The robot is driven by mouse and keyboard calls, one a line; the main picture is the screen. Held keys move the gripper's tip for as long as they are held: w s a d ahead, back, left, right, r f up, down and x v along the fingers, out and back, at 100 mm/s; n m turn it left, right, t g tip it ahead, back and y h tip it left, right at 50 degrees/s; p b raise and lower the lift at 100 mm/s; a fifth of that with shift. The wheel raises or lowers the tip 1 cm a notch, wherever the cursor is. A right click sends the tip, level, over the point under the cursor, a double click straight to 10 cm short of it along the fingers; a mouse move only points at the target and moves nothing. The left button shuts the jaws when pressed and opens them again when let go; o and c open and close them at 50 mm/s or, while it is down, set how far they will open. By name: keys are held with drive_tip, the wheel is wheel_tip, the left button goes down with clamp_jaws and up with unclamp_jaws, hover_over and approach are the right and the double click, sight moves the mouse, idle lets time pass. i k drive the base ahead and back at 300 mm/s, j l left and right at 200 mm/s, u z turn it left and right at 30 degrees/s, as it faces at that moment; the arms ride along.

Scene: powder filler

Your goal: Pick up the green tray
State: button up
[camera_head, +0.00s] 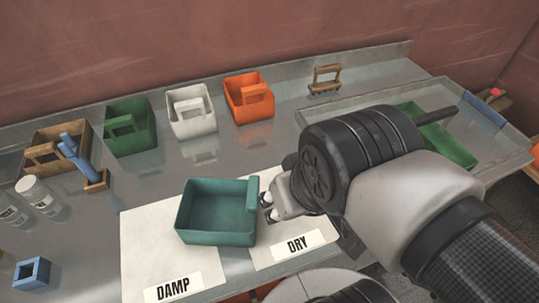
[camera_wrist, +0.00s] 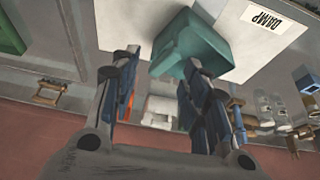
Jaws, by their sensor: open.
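A teal-green open tray (camera_head: 215,210) with a raised grip on its right side sits on the white mats, across the DAMP and DRY areas. It also shows in the wrist view, just beyond the fingertips (camera_wrist: 205,50). My gripper (camera_head: 268,207) is open at the tray's right side, close to the grip. Whether it touches is not clear. In the wrist view my fingers (camera_wrist: 158,62) are apart with nothing clearly between them. A darker green tray (camera_head: 130,128) with a handle stands at the back left. A flat green tray (camera_head: 447,140) lies in the basin at right, partly behind my arm.
White (camera_head: 190,112) and orange (camera_head: 248,98) trays stand along the back, with a brown one (camera_head: 57,145) at left. A blue-handled brush (camera_head: 80,160), white bottles (camera_head: 37,194) and a blue block (camera_head: 32,273) stand at left. A wooden stand (camera_head: 325,79) is behind.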

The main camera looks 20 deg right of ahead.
sight(436, 137)
drive_tip(key=z, duration=1.95)
